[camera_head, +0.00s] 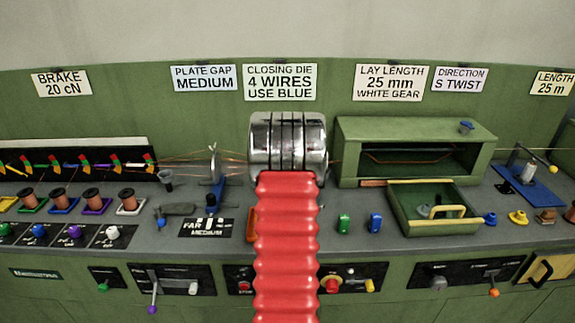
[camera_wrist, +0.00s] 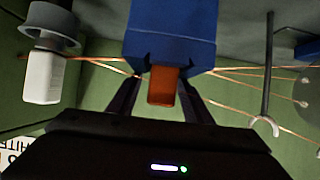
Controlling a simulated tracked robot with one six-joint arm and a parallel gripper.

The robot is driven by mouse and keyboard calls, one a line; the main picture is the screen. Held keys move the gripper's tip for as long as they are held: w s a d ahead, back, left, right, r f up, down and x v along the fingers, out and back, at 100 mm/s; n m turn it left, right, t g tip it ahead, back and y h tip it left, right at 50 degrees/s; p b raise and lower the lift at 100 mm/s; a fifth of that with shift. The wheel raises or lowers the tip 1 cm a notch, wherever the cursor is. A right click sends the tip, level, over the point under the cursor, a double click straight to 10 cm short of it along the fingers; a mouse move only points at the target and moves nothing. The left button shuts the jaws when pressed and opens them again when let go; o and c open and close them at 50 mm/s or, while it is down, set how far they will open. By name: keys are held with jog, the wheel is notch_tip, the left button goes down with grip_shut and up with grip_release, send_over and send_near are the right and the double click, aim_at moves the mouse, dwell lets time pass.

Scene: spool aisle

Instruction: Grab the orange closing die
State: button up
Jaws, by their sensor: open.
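The orange closing die (camera_wrist: 163,88) shows in the wrist view as a small orange block at the lower edge of a blue holder (camera_wrist: 172,35). My gripper (camera_wrist: 168,80) is open, with one dark finger on each side of the die. Whether either finger touches it, I cannot tell. In the head view my arm covers the middle of the bench, and the gripper and the die are hidden behind it.
Copper wires (camera_wrist: 240,108) run close past the holder on both sides. A hook-ended rod (camera_wrist: 267,75) and a white block (camera_wrist: 43,77) flank it. A green die (camera_head: 344,223) and a blue die (camera_head: 376,223) stand on the bench beside an open green drawer (camera_head: 408,228).

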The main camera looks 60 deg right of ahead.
dwell(0.5)
grip_shut()
dwell(0.3)
